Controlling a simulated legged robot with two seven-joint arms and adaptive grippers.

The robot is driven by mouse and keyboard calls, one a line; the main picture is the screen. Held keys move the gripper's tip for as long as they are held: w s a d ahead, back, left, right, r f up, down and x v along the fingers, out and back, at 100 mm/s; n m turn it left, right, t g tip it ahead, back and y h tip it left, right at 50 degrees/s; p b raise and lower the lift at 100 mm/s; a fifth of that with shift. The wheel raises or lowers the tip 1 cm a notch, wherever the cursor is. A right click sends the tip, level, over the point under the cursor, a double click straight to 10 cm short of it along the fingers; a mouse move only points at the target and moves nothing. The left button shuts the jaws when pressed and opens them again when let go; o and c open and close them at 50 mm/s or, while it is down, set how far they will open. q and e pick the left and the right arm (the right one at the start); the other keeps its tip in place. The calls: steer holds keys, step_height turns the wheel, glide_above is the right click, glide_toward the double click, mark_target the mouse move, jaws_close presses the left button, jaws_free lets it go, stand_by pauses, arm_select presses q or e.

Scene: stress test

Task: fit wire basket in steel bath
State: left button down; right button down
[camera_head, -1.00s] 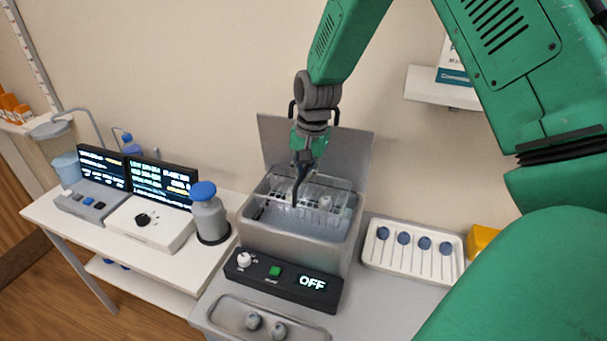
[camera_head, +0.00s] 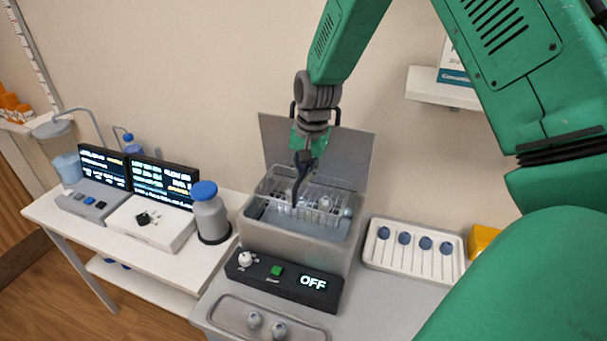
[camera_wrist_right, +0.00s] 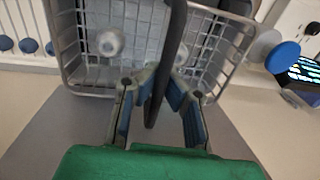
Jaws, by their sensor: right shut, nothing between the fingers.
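The steel bath (camera_head: 290,248) stands on the bench with its grey lid (camera_head: 350,150) raised behind it. The wire basket (camera_head: 328,194) is at the bath's mouth, partly inside the walls, its rim above the bath's rim and looking slightly tilted. Whether it touches the bath floor is hidden. My right gripper (camera_head: 304,160) is over the basket, pointing down, its fingers shut beside the dark handle. In the wrist view the basket's mesh (camera_wrist_right: 215,45) fills the top, and the dark handle (camera_wrist_right: 168,65) crosses by the fingertips (camera_wrist_right: 160,88). My left gripper is out of view.
A black control box (camera_head: 285,279) reading OFF is in front of the bath. A blue-capped bottle (camera_head: 210,220) stands left, by two dark displays. A white tray (camera_head: 375,262) with several blue-topped sticks lies right. A tray (camera_head: 235,310) with small grey pieces lies in front.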

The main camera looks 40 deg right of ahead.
mark_target(302, 203)
steer(key=shift+a+f, duration=0.2)
steer(key=shift+f, duration=0.4)
stand_by(0.4)
steer(key=shift+d+f+b, duration=0.1)
steer(key=shift+f+b, duration=0.55)
steer(key=shift+f, duration=2.35)
stand_by(4.0)
